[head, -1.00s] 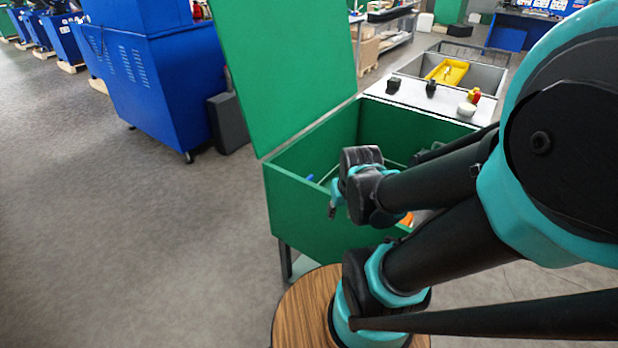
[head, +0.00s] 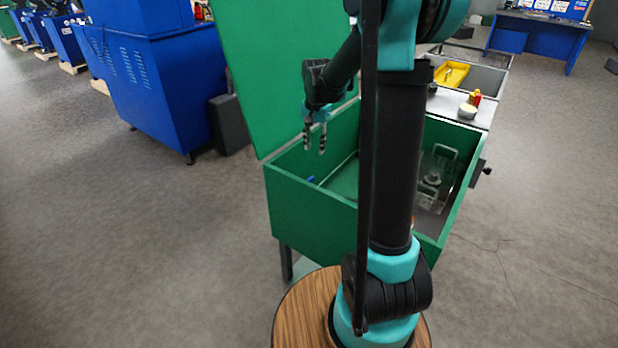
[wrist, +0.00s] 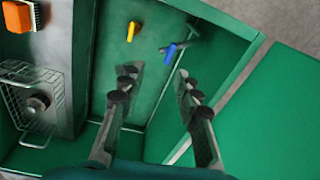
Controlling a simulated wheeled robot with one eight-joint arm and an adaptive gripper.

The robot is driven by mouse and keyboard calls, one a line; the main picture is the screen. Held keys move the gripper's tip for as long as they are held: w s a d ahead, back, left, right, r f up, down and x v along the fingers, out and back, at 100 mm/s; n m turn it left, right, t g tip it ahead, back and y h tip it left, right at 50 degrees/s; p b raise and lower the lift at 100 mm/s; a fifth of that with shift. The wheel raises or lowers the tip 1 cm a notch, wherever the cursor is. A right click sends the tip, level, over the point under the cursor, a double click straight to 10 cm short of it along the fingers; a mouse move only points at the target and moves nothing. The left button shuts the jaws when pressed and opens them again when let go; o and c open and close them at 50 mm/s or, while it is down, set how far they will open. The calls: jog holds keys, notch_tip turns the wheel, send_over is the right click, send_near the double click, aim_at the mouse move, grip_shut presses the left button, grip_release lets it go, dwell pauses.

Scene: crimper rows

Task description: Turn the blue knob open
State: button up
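The blue knob (wrist: 171,52) is a small lever-like handle inside the green box, near its side wall in the wrist view. In the head view it is a small blue spot (head: 311,179) on the box's left inner side. My gripper (head: 315,152) points down above the left part of the box, above the knob and apart from it. In the wrist view my gripper (wrist: 155,85) has its two fingers wide apart with nothing between them. The knob appears beyond the fingertips, between their lines.
A yellow knob (wrist: 132,31) is close to the blue one. The green box (head: 315,218) has its lid (head: 275,70) raised behind my gripper. A wire basket (wrist: 38,102) and an orange brush-like block (wrist: 18,16) are at the wrist view's left. A blue cabinet (head: 165,95) stands farther left.

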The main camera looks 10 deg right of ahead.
jog(key=m, duration=0.1)
send_over(309, 179)
jog(key=shift+m+g, duration=0.3)
jog(key=shift+g, duration=0.1)
notch_tip(309, 179, down, 18)
jog(key=shift+r, duration=0.1)
grip_shut()
